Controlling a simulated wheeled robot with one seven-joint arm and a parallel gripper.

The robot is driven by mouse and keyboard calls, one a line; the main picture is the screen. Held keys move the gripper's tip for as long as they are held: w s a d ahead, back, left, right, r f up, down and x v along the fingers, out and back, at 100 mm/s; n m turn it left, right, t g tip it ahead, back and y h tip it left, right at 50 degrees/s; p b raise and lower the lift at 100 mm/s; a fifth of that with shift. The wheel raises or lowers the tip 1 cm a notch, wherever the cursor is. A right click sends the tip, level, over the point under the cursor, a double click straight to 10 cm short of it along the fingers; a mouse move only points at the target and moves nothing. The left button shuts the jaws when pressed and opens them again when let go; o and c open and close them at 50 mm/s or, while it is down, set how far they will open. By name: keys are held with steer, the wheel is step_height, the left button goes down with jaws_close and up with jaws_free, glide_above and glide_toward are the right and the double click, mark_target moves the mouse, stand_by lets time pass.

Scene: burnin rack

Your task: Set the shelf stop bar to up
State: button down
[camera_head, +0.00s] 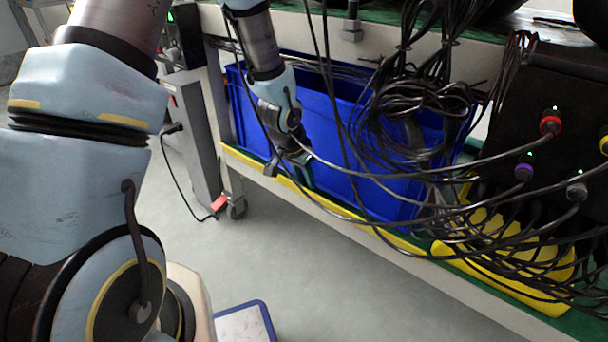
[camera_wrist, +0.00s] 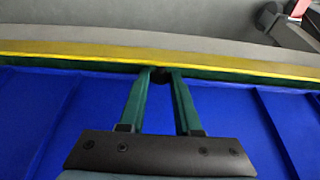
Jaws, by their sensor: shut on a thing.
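The shelf stop bar is the long yellow bar (camera_head: 345,218) along the front edge of the lower shelf, in front of the blue bin (camera_head: 335,150). In the wrist view the yellow bar (camera_wrist: 70,59) crosses the whole picture. My gripper (camera_head: 289,172) reaches down in front of the bin to the bar. In the wrist view my gripper (camera_wrist: 163,74) has its two green fingers converging at the bar's near edge, around a small dark part. It is shut there on the bar; the exact contact is partly hidden. The bar looks low against the shelf edge.
Loose black cables (camera_head: 415,100) hang in front of the bin and close to my gripper. A black panel (camera_head: 545,125) with coloured plugs stands at the right, above a yellow block (camera_head: 545,285). A grey cabinet (camera_head: 195,140) stands at the left.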

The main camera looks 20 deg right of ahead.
steer(key=shift+w+d+r+y+p, duration=0.15)
steer(key=shift+y+p, duration=0.15)
steer(key=shift+p, duration=0.3)
steer(key=shift+g, duration=0.3)
steer(key=shift+f, duration=0.2)
steer(key=c, duration=0.6)
jaws_free()
steer(key=shift+r, duration=0.15)
steer(key=p+v, duration=0.3)
steer(key=v, duration=0.7)
steer(key=shift+r+p, duration=0.3)
